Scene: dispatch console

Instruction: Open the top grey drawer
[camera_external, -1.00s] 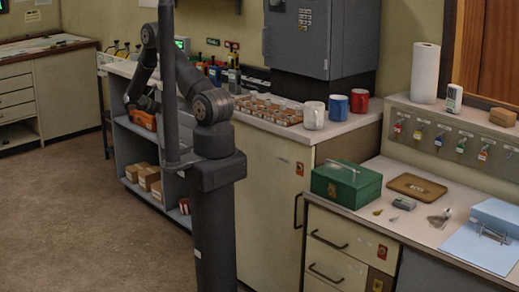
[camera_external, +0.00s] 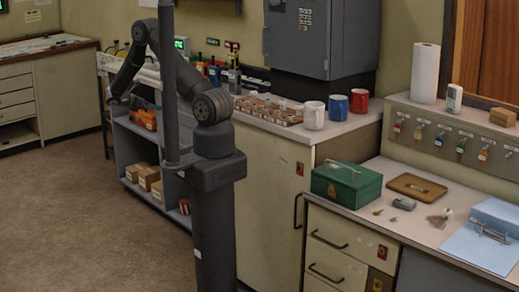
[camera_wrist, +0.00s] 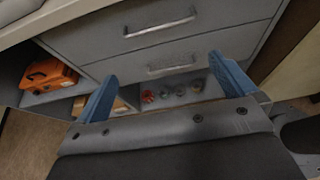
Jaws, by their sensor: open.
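The top grey drawer (camera_wrist: 110,38) is in the upper part of the wrist view, just under a pale counter edge. It looks shut, and its bar handle (camera_wrist: 160,26) runs across its front. A second grey drawer (camera_wrist: 120,70) with a similar handle (camera_wrist: 171,68) sits below it. My gripper (camera_wrist: 165,85) has two blue fingers spread wide with nothing between them. The lower handle appears between the fingertips; the top handle lies beyond them. I see no contact. In the external view my gripper (camera_external: 115,99) is small and dark, left of the counter; the drawer fronts cannot be made out there.
An orange case (camera_wrist: 49,76) lies in an open shelf left of the drawers; it also shows in the external view (camera_external: 143,118). Cardboard boxes (camera_external: 149,176) stand on a lower shelf. Small round items (camera_wrist: 166,93) lie below the drawers. The floor (camera_external: 80,220) at left is open.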

